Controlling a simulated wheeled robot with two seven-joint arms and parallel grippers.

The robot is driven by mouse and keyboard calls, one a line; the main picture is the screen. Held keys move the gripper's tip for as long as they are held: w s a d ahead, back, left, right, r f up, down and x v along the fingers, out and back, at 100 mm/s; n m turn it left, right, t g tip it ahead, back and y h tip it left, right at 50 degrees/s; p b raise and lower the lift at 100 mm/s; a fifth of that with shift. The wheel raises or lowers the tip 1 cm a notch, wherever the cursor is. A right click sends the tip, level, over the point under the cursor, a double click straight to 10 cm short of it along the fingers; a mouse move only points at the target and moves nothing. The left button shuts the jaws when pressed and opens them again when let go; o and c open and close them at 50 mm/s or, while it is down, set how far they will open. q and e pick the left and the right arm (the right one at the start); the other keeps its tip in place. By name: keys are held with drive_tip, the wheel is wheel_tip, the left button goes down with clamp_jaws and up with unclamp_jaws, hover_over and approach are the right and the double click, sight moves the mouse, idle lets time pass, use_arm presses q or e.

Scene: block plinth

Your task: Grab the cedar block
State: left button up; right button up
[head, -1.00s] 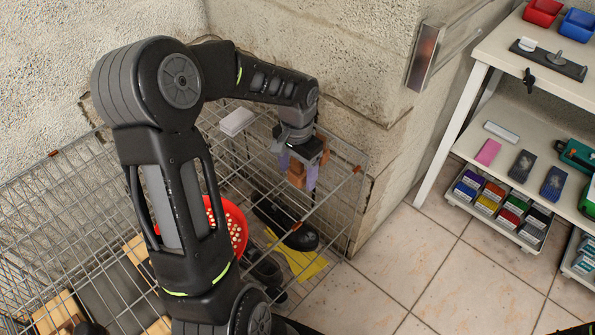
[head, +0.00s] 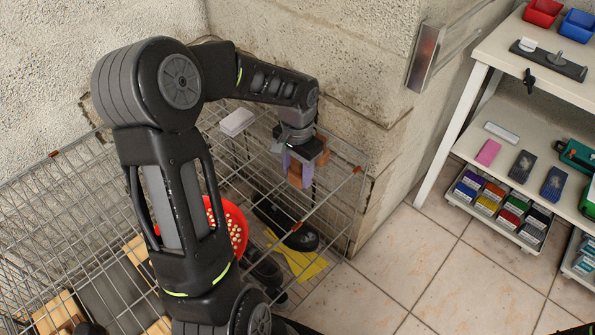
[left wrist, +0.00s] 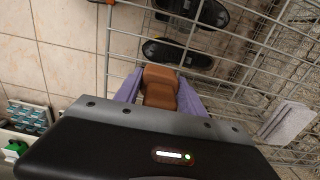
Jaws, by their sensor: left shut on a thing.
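The cedar block (head: 294,176) is a reddish-brown piece between the purple fingers of my left gripper (head: 298,170), at the far corner of the wire cage. In the left wrist view the cedar block (left wrist: 159,76) shows two brown faces, with a finger against each side. My left gripper (left wrist: 158,92) is shut on it. The gripper body hides part of the block in the head view; what lies under it is hard to make out. My right gripper is not seen.
The wire cage (head: 338,217) surrounds this spot, with rough block walls behind. A pale grey block (head: 237,122) stands to the left. Below are dark shoes (head: 301,236), a yellow cloth (head: 297,260) and a red bowl (head: 236,228). A shelf (head: 505,100) stands right.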

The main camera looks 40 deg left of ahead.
use_arm(q)
wheel_tip(320, 180, up, 10)
drive_tip(key=shift+p, duration=0.55)
